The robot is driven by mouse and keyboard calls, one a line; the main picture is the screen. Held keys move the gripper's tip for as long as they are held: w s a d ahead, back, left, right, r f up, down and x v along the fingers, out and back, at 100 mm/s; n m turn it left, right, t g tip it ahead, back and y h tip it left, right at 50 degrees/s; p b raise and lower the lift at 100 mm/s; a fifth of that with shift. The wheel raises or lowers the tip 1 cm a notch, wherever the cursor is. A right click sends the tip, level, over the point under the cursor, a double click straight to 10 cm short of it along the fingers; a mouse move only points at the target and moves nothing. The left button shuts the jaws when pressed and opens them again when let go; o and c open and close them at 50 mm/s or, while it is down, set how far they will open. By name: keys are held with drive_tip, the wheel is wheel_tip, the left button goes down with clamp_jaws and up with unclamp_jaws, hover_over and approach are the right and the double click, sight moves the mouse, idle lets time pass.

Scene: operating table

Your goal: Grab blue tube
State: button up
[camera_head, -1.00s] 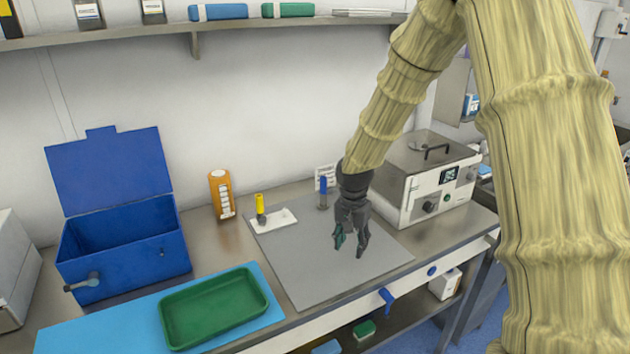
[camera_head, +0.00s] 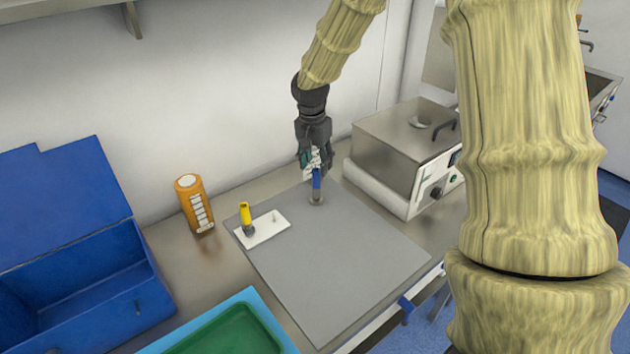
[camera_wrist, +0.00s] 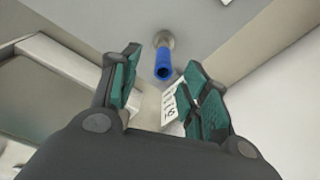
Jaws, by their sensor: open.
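The blue tube (camera_head: 316,179) stands upright in a small round metal holder (camera_head: 316,199) at the back edge of the grey mat (camera_head: 330,260). My gripper (camera_head: 314,163) is open, above and close to the tube in the head view.
A yellow tube (camera_head: 246,214) stands on a white holder (camera_head: 264,230) to the left. An orange bottle (camera_head: 194,206), a blue box (camera_head: 90,279) and a green tray (camera_head: 228,332) are further left. A metal device (camera_head: 402,150) stands right of the gripper. The mat's front is clear.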

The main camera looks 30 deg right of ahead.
sight(317, 181)
drive_tip(key=f+p, duration=0.1)
drive_tip(key=f, duration=0.1)
drive_tip(key=w+d+f+p, duration=0.1)
drive_tip(key=f, duration=0.4)
drive_tip(key=shift+w+d+f+p, duration=0.15)
drive_tip(key=shift+w+p, duration=0.15)
drive_tip(key=shift+p, duration=0.1)
drive_tip(key=shift+s+f, duration=0.15)
drive_tip(key=shift+f, duration=0.45)
drive_tip(key=shift+c, duration=0.3)
clamp_jaws()
